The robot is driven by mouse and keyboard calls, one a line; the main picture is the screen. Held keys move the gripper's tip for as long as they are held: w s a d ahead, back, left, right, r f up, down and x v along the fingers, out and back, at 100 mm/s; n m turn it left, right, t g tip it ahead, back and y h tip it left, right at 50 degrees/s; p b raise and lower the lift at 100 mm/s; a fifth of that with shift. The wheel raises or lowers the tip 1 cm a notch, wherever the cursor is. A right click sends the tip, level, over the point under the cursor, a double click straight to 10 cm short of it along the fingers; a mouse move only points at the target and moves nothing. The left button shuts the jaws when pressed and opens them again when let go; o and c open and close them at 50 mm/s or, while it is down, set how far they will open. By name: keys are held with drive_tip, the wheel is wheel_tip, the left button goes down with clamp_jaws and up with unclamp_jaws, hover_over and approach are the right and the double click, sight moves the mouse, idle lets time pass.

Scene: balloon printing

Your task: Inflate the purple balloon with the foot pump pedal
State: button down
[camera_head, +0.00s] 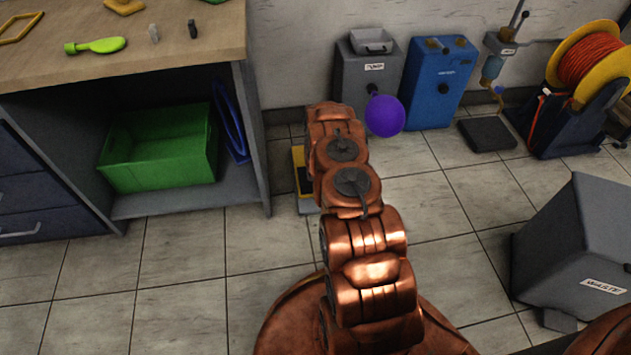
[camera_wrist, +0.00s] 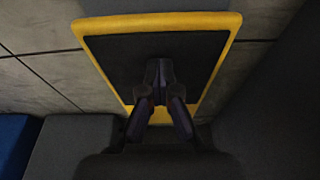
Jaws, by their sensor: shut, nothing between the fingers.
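The purple balloon (camera_head: 385,115) is round and sits on the front of a grey box-shaped unit (camera_head: 365,79) by the wall. The foot pump pedal, a black pad with a yellow rim, shows in the head view (camera_head: 298,158) on the floor left of my arm, partly hidden by it. It fills the middle of the wrist view (camera_wrist: 112,60). My gripper (camera_wrist: 158,68) is shut and empty, its fingertips over the black pad. I cannot tell whether they touch it. In the head view my arm hides the gripper.
A workbench (camera_head: 180,42) with a green crate (camera_head: 160,175) on its shelf stands left of the pedal. A blue unit (camera_head: 438,80), a black floor plate (camera_head: 487,134) and an orange hose reel (camera_head: 588,63) stand right. A grey waste bin (camera_head: 575,245) is at lower right.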

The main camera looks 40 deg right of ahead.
wheel_tip(320, 180, up, 4)
drive_tip(key=shift+p, duration=0.8)
drive_tip(key=s+p+v, duration=0.1)
drive_tip(key=p+v, duration=0.2)
drive_tip(key=v, duration=0.6)
drive_tip(key=shift+s+a, duration=0.4)
drive_tip(key=shift+r, duration=0.15)
drive_tip(key=w+d+r+g+p, duration=0.1)
drive_tip(key=w+d+r+p, duration=0.1)
drive_tip(key=w+d+r, duration=0.3)
wheel_tip(320, 180, up, 4)
drive_tip(key=shift+w+f+y, duration=0.1)
drive_tip(key=shift+w+y, duration=0.3)
drive_tip(key=shift+w, duration=0.5)
drive_tip(key=shift+f, duration=0.15)
